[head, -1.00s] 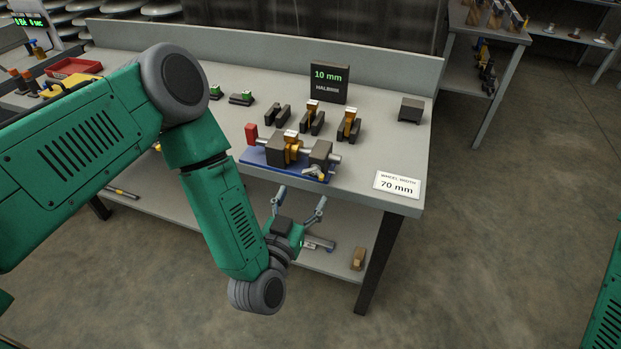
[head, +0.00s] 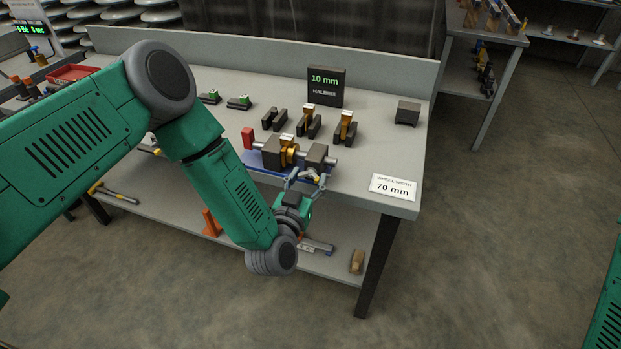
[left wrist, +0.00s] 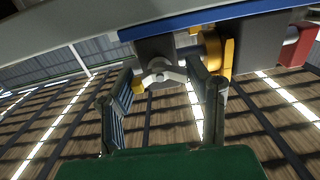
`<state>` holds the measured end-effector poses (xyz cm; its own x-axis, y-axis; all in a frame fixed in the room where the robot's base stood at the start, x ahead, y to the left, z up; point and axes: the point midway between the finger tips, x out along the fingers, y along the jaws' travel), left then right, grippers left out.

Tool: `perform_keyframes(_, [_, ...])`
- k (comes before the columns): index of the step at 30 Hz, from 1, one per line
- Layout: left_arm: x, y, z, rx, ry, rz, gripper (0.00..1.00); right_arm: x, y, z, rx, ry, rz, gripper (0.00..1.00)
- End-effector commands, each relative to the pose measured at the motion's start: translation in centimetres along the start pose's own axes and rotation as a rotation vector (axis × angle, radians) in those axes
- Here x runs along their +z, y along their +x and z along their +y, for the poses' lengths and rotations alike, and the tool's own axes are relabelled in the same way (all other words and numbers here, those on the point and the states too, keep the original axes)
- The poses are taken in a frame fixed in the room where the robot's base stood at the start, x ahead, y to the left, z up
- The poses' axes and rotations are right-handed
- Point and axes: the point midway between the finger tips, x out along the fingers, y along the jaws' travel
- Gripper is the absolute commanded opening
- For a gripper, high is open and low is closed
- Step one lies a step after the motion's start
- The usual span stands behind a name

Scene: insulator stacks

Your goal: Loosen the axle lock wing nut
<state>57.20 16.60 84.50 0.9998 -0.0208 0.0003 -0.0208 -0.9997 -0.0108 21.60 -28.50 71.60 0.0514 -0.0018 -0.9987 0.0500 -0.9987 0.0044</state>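The axle lock wing nut (head: 311,175), grey with a yellow part, is at the front of the dark right-hand block (head: 316,155) of the axle fixture on a blue base (head: 262,168). In the left wrist view the wing nut (left wrist: 158,73) shows pale wings and lies between the fingertips. My left gripper (head: 307,181) is open, with its fingers spread on both sides of the wing nut. The left wrist view shows the gripper (left wrist: 159,68) with a gap on each side; contact cannot be told. My right gripper is out of view.
The fixture is near the front edge of the grey bench (head: 375,208). Behind it are black and brass blocks (head: 345,128) and a dark 10 mm sign (head: 326,87). A 70 mm card (head: 393,187) lies right. A lower shelf (head: 335,262) holds loose tools.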

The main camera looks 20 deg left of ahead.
Motion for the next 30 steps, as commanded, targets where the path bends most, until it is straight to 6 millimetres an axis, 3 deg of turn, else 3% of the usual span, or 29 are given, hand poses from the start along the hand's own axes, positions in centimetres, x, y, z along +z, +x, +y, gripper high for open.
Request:
perform_keyframes(1, [-0.1,-0.1,0.7,0.019,-0.009,0.000,0.16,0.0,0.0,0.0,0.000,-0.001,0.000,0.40])
perform_keyframes(14, [0.0,-0.1,0.6,0.014,-0.095,-0.003,0.16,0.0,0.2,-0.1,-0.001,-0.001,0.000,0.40])
perform_keyframes(30, [0.2,-0.1,0.5,0.014,-0.564,-0.008,0.16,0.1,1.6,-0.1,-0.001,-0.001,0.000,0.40])
